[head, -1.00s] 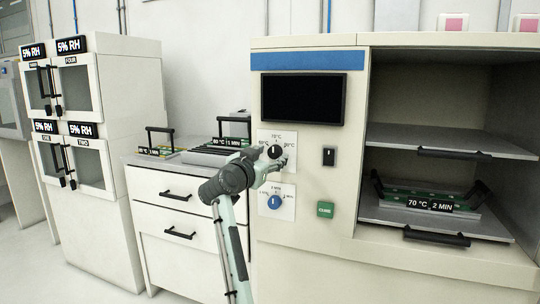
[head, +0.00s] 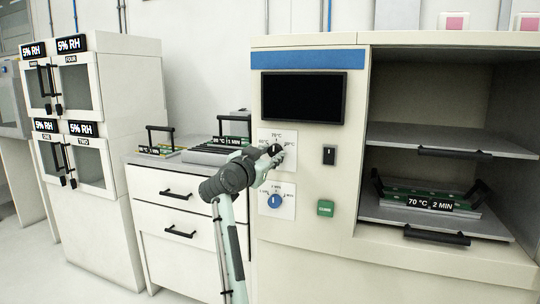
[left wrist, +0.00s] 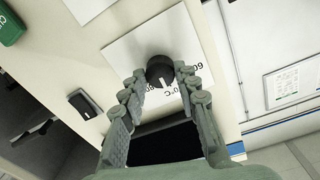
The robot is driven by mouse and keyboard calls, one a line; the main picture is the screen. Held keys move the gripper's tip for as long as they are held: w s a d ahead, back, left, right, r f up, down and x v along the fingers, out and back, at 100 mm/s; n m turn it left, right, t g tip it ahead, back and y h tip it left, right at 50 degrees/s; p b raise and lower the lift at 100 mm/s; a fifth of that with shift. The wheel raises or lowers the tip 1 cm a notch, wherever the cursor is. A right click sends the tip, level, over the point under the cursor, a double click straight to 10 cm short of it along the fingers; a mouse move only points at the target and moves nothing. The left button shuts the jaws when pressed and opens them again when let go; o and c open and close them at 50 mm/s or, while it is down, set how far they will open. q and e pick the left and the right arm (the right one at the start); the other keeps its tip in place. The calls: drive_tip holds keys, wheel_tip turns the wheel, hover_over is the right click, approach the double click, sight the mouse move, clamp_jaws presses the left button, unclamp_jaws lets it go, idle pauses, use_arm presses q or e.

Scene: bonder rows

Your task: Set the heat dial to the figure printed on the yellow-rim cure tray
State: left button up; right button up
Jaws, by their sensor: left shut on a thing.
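The black heat dial (left wrist: 160,70) sits on a white plate (left wrist: 185,45) on the machine front. Its white mark points down toward the figures in the left wrist view, partly hidden by a finger; 60 shows at the right. My left gripper (left wrist: 160,88) is shut on the dial; the gripper (head: 270,160) also shows at the dial in the head view. The tray with yellowish edging (head: 155,152) lies on the drawer cabinet at left; its label is too small to read surely, seemingly ending in 1 MIN. My right gripper is out of view.
Below the heat plate are a blue time dial (head: 274,201) and a green CURE button (head: 325,208). A tray labelled 70 °C 2 MIN (head: 430,203) sits on the lower oven shelf. Another tray (head: 225,143) stands on the cabinet. The screen (head: 302,97) is dark.

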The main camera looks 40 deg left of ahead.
use_arm(q)
drive_tip(key=shift+m, duration=1)
drive_tip(key=m+p, duration=0.1)
drive_tip(key=m, duration=0.1)
drive_tip(key=shift+m, duration=3.5)
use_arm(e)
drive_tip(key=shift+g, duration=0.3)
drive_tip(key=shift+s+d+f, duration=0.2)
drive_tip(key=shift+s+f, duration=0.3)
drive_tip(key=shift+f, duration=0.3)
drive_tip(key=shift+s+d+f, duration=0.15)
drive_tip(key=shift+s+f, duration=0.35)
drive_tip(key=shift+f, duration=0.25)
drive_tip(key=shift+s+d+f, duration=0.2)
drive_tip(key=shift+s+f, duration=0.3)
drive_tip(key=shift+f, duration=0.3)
use_arm(q)
drive_tip(key=o, duration=1.2)
drive_tip(key=shift+c, duration=0.2)
drive_tip(key=shift+s, duration=0.1)
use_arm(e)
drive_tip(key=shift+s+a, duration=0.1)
